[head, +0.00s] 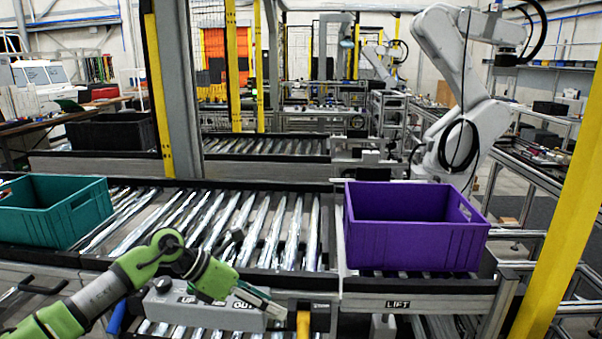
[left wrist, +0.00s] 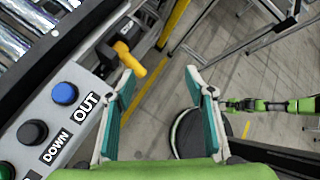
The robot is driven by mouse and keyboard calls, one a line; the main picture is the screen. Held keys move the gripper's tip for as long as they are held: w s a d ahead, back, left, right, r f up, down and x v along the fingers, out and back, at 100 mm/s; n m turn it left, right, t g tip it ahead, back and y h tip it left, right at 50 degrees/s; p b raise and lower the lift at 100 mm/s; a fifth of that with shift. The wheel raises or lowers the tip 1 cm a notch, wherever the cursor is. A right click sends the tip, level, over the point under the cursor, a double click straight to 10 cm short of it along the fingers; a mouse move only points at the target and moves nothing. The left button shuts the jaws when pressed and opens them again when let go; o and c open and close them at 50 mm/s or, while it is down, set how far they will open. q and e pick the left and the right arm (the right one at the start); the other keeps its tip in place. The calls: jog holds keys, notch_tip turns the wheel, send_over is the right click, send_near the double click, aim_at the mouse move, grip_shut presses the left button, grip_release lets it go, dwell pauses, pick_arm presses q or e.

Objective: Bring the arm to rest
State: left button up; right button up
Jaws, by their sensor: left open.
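My left arm comes in from the lower left in the head view, green and grey. Its gripper (head: 262,302) hangs in front of the conveyor, beside the grey button box (head: 200,309). In the left wrist view the left gripper (left wrist: 158,75) is open, with its two teal-padded fingers apart and nothing between them but floor. The button box (left wrist: 52,122) lies to the left of the fingers there, with a blue button (left wrist: 65,93), a dark button and the labels OUT and DOWN.
A purple crate (head: 415,243) stands on the lift section at right. A teal crate (head: 50,225) sits at the conveyor's left end.

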pick_arm(q)
jog(key=s+d+r+n+t+h, duration=0.3)
jog(key=d+r+n+t+h, duration=0.4)
jog(key=d+r+n+h, duration=0.45)
jog(key=a+f+n+t+y, duration=0.45)
jog(key=a+n+y, duration=0.3)
jog(key=n, duration=0.25)
jog(key=a+f+n+t+y, duration=0.3)
jog(key=a+n+t+y, duration=0.25)
jog(key=n+y, duration=0.35)
jog(key=s+a+f+n+g+y, duration=0.45)
jog(key=a+f+n, duration=0.25)
jog(key=f, duration=0.3)
jog(key=s+a+f+n+g, duration=0.2)
jog(key=s+f+g, duration=0.25)
jog(key=s, duration=0.45)
jog(key=s+a+f+n+g, duration=0.1)
jog(key=s+f+n+g, duration=0.15)
jog(key=s+f, duration=0.5)
jog(key=s+a+f+n+g, duration=0.2)
jog(key=s+f+g, duration=0.15)
jog(key=s, duration=0.75)
notch_tip(320, 180, down, 25)
jog(key=s+g, duration=0.2)
jog(key=s+a+f+g, duration=0.1)
jog(key=s+a+f, duration=0.1)
jog(key=s+f, duration=1.5)
jog(key=shift+s+a, duration=0.25)
